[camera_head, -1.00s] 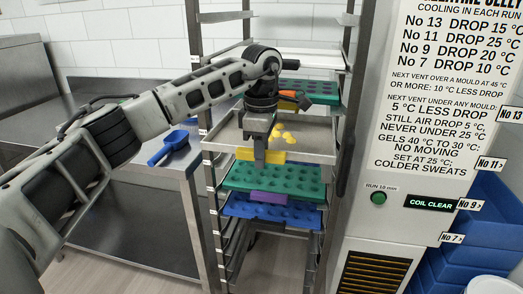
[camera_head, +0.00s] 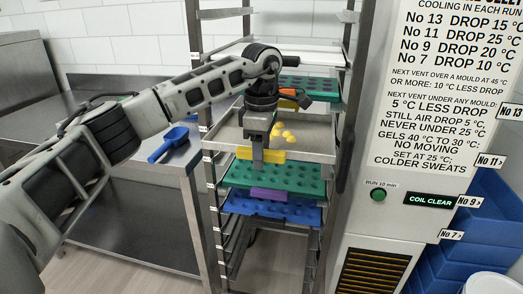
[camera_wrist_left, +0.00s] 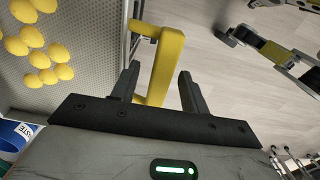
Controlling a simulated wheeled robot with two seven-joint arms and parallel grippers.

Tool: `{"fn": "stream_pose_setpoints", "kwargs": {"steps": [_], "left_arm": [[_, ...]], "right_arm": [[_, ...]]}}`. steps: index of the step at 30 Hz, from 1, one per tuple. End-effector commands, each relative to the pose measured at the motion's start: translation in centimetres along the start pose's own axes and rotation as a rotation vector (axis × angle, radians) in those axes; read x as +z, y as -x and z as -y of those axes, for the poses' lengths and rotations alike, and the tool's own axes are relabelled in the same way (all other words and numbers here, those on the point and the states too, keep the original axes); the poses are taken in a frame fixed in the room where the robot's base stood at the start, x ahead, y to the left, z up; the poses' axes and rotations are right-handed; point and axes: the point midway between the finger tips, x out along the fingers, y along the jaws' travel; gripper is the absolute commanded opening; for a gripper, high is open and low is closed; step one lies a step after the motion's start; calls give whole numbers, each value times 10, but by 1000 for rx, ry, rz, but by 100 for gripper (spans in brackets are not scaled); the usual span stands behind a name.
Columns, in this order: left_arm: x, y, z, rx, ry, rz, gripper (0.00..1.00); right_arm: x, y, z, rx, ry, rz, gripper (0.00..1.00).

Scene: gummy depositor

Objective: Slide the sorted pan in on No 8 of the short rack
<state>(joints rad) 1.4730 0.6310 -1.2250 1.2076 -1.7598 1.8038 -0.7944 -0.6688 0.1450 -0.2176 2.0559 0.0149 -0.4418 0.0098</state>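The sorted pan (camera_head: 312,146) is a grey metal pan with several yellow gummies (camera_head: 284,132) on it. It sits in the short rack (camera_head: 212,190), above a green mould, and its yellow handle (camera_head: 273,155) faces front. My left gripper (camera_head: 259,160) is at this handle with its fingers pointing down. In the left wrist view the yellow handle (camera_wrist_left: 166,62) lies between the two spread fingers (camera_wrist_left: 158,88), with a gap visible. The pan's perforated floor (camera_wrist_left: 85,60) and gummies show at the left. My right gripper cannot be made out for sure; jointed links (camera_wrist_left: 270,45) show at the top right.
Below the pan are a green mould (camera_head: 290,180) with a purple handle (camera_head: 268,194) and a blue mould (camera_head: 300,213). Another green mould (camera_head: 318,86) is higher up. A steel table with a blue scoop (camera_head: 168,145) stands left; the cooling cabinet (camera_head: 400,225) stands right.

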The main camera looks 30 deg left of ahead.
Motion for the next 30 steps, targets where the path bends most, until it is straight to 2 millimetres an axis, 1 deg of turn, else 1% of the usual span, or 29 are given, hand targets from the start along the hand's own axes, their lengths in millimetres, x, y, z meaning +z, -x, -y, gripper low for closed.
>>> {"fn": "stream_pose_setpoints", "kwargs": {"steps": [5,6,8,11,18,24,27,30], "left_arm": [[0,-2,1,-5,0,-2,45],[0,0,0,-4,0,-1,45],[0,8,0,0,1,0,45],[1,27,0,2,-1,2,45],[1,87,0,3,0,2,45],[0,132,0,2,1,1,45],[0,147,0,1,0,-1,45],[0,156,0,1,0,-1,45]], "right_arm": [[0,0,-1,0,6,-1,80],[1,-1,-2,2,8,-2,80],[3,-4,-3,3,10,-2,80],[5,-6,-4,3,11,-2,80],[4,-7,-4,3,11,-4,80],[-2,-2,-3,3,11,-4,80],[-6,0,-3,4,12,-8,80],[-6,1,-3,5,11,-9,80]]}}
